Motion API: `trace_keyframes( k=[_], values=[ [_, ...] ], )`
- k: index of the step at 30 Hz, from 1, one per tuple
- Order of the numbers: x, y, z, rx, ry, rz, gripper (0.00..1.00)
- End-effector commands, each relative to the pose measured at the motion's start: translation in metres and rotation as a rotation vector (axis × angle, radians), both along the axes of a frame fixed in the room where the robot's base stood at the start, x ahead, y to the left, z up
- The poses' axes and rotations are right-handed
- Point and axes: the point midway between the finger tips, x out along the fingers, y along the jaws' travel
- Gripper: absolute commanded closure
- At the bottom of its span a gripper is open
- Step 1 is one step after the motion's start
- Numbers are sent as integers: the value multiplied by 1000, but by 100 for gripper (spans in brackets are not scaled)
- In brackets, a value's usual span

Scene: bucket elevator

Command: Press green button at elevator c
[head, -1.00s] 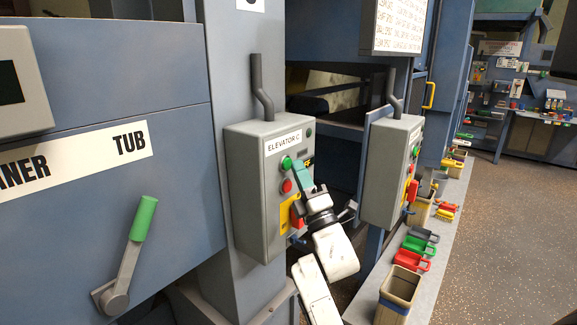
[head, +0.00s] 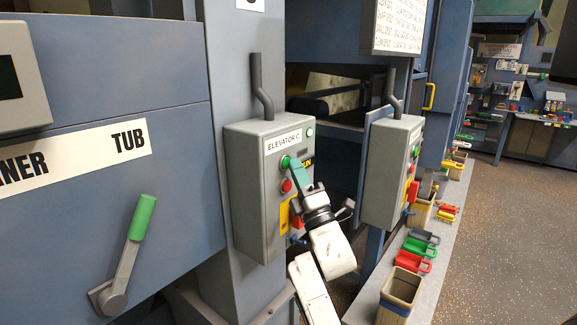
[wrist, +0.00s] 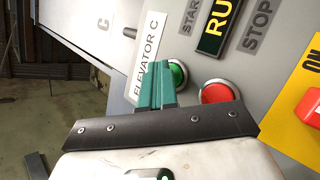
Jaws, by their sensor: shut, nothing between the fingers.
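The grey elevator C control box (head: 248,190) is on the column, with the label "ELEVATOR C" (head: 283,142). Its green button (head: 286,162) is at the upper left of the panel. In the wrist view the green button (wrist: 178,73) is partly covered by my fingers. My gripper (head: 295,164) is shut and empty, its teal fingertips right at the green button; whether they press on it I cannot tell. The fingers also show in the wrist view (wrist: 157,72). A display (wrist: 221,24) shows yellow letters that look like "RUN". A small round lamp (head: 310,132) looks green.
A red button (head: 286,186) sits just below the green one, with a red switch on a yellow plate (head: 285,215) lower. A second grey box (head: 388,175) stands close at the right. Bins and coloured buckets line the ledge; open floor lies beyond.

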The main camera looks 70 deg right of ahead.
Motion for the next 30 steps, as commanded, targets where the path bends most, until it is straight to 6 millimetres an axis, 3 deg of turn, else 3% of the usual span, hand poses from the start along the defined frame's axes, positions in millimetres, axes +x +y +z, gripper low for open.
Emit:
trace_keyframes(
  k=[13,30],
  values=[
    [1,0,0,1,1,1,100],
    [-16,5,0,0,1,1,100]
  ],
)
